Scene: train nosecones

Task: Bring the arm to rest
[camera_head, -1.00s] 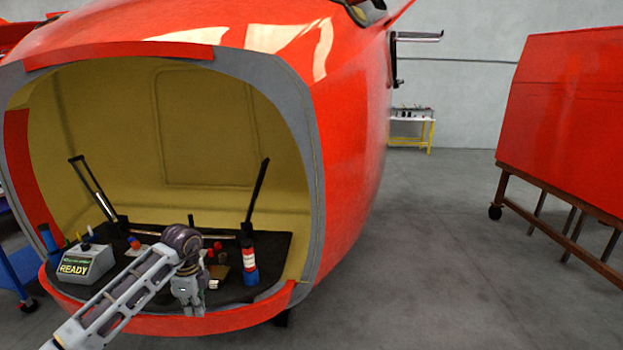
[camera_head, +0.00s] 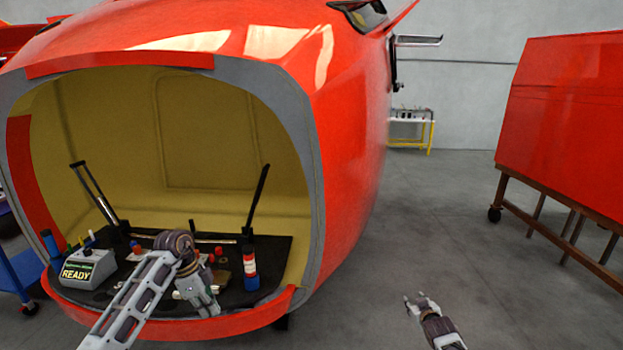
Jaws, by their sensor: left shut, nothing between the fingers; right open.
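My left arm (camera_head: 148,288) reaches in from the lower left to the front lip of the red nosecone (camera_head: 345,130). My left gripper (camera_head: 209,310) hangs down over the front edge of the dark floor inside the opening. It is shut and holds nothing. My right gripper (camera_head: 414,299) is at the lower right, over the bare grey floor outside the nosecone. Its fingers are apart and empty, and it touches nothing.
Inside the opening are a grey box with a READY display (camera_head: 88,270), a red and blue bottle (camera_head: 250,268) and several small items. A blue cart (camera_head: 22,280) stands at the left. A red panel on a brown wheeled stand (camera_head: 570,110) is at the right. The floor between is clear.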

